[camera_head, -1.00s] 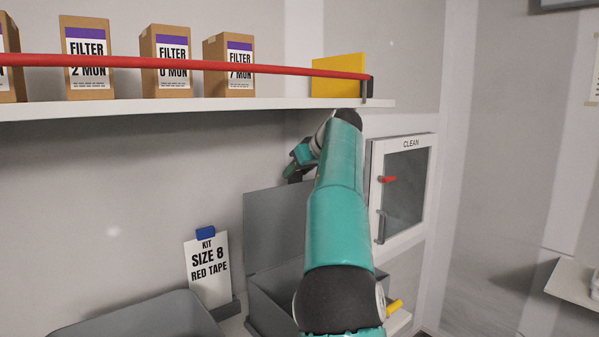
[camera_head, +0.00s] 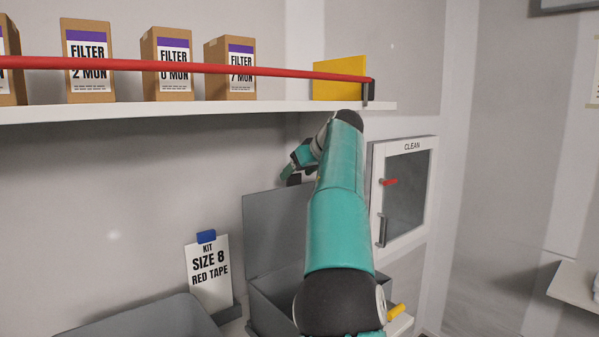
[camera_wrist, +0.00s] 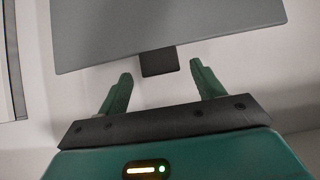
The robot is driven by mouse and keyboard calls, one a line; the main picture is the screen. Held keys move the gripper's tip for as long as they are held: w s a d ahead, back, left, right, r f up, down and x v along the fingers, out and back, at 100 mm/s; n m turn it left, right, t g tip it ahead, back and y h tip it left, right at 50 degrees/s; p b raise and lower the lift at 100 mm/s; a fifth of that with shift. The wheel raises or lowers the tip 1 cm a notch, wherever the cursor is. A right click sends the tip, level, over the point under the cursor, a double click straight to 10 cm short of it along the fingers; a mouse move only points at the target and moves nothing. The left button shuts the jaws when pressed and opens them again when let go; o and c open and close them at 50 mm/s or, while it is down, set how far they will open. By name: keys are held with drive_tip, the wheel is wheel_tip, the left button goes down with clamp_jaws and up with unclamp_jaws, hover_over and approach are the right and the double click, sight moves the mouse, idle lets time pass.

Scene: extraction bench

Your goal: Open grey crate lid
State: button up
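The grey crate (camera_head: 262,314) stands at the lower middle of the head view, partly hidden behind my arm. Its flat grey lid (camera_head: 270,232) stands up at the back of the crate, so the crate is open. The lid (camera_wrist: 165,28) fills the upper part of the wrist view, with a small dark tab (camera_wrist: 159,62) on its edge. My gripper (camera_wrist: 162,88) is open, its two green fingers apart below the tab. The tab lies between and just beyond the fingertips, with no visible contact. In the head view my gripper (camera_head: 292,178) is by the lid's top edge, largely hidden by my arm.
A shelf (camera_head: 200,108) with a red bar (camera_head: 210,68), filter boxes (camera_head: 168,62) and a yellow block (camera_head: 338,80) runs above. A "CLEAN" cabinet (camera_head: 404,190) is right of the crate. A grey bin (camera_head: 150,320) and a kit card (camera_head: 208,272) are left.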

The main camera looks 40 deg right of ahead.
drive_tip(key=v, duration=0.7)
drive_tip(key=shift+s, duration=0.2)
drive_tip(key=shift+r, duration=0.15)
idle(0.4)
